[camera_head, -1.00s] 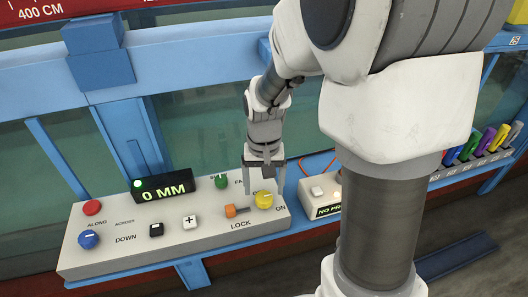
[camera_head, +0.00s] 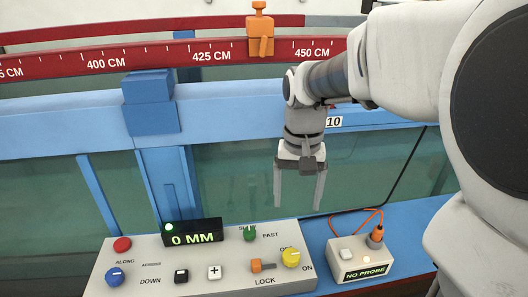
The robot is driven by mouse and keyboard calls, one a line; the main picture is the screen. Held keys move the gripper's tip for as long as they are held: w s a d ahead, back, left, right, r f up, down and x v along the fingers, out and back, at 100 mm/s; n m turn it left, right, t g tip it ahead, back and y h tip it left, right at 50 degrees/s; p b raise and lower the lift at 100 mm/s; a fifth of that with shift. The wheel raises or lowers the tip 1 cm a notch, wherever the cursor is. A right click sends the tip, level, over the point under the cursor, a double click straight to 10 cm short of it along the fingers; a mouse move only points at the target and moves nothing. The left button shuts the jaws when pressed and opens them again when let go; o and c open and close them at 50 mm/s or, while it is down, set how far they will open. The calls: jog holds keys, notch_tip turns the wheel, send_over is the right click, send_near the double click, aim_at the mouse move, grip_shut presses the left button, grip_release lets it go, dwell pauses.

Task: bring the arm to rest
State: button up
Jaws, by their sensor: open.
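My gripper (camera_head: 299,190) is open and empty, with its two fingers pointing down. It hangs in the air in front of the flume glass, above the right part of the control panel (camera_head: 215,288). It touches nothing that I can see. The arm reaches in from the right of the view, with its links covering the upper right. The panel carries a yellow knob (camera_head: 291,257), an orange lever (camera_head: 262,265) by LOCK, a green knob (camera_head: 249,233), a blue knob (camera_head: 115,276) and a red knob (camera_head: 122,244). The panel display (camera_head: 192,234) reads 0 MM.
A small box (camera_head: 359,258) reading NO PROBE stands right of the panel, with an orange cable and plug (camera_head: 376,236). Behind are a blue rail (camera_head: 230,87), a red scale (camera_head: 160,54) and an orange pointer (camera_head: 260,32). Air around the gripper looks clear.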

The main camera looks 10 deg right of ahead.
jog(key=s+r+n+t, duration=0.3)
jog(key=s+t, duration=0.2)
jog(key=s, duration=0.8)
jog(key=shift+s+r+t, duration=0.25)
jog(key=shift+s+t, duration=0.05)
jog(key=shift+a, duration=0.1)
dwell(0.6)
